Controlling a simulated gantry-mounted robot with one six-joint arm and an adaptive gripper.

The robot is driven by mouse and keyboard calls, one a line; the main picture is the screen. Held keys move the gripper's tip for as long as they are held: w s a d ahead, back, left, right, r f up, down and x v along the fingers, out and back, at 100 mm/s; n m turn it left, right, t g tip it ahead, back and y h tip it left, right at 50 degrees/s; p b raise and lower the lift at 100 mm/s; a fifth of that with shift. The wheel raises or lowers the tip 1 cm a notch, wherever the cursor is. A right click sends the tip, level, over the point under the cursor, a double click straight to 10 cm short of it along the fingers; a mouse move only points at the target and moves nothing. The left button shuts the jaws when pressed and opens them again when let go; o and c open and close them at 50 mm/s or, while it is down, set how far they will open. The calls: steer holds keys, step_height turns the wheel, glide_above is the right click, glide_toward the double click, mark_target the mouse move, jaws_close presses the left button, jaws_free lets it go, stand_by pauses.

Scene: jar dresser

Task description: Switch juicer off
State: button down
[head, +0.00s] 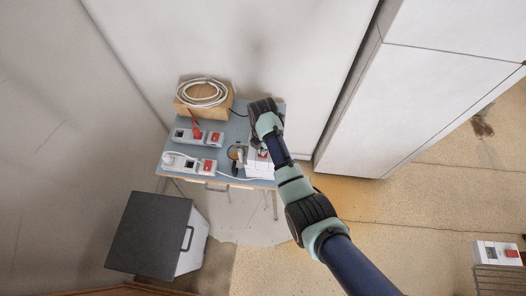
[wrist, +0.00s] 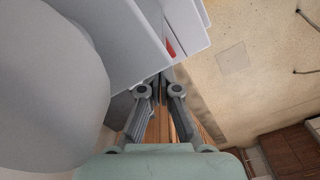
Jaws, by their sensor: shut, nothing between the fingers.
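In the wrist view my gripper (wrist: 160,80) is shut and empty, its fingertips close to the lower edge of a white box-like device (wrist: 120,42). A red part (wrist: 171,48), possibly a switch, shows on that device just beyond the fingertips. I cannot tell whether the fingers touch it. Which item is the juicer is not clear. My gripper is not clearly visible there.
The blue-grey table (head: 226,128) also holds two white units with red switches (head: 198,137) (head: 190,163) and a cardboard box (head: 203,108) with coiled white cable (head: 203,92). A dark-topped bin (head: 150,235) stands front left. A tall white cabinet (head: 420,90) is to the right.

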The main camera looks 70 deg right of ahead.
steer(key=shift+f+b, duration=0.75)
steer(key=shift+f, duration=0.5)
stand_by(0.5)
step_height(320, 180, up, 7)
steer(key=p, duration=0.7)
steer(key=shift+r, duration=0.1)
stand_by(0.5)
steer(key=w+a+r+m+t+h+p, duration=0.1)
steer(key=w+a+r+m+t, duration=0.25)
steer(key=w+a+r, duration=0.5)
steer(key=w+a+r+m+t+h+p, duration=0.2)
steer(key=w+a+r+m, duration=0.3)
steer(key=a, duration=0.6)
steer(key=s+a+r+m+t+y, duration=0.1)
steer(key=s+a+r+m+t, duration=0.1)
steer(key=a+r, duration=0.7)
steer(key=s+a+r+m+t+y+p, duration=0.1)
steer(key=s+a+r+m+t+y, duration=0.1)
steer(key=a+r, duration=0.8)
steer(key=s+a+m+t, duration=0.1)
steer(key=m+t, duration=0.1)
steer(key=t, duration=0.1)
steer(key=shift+a, duration=0.4)
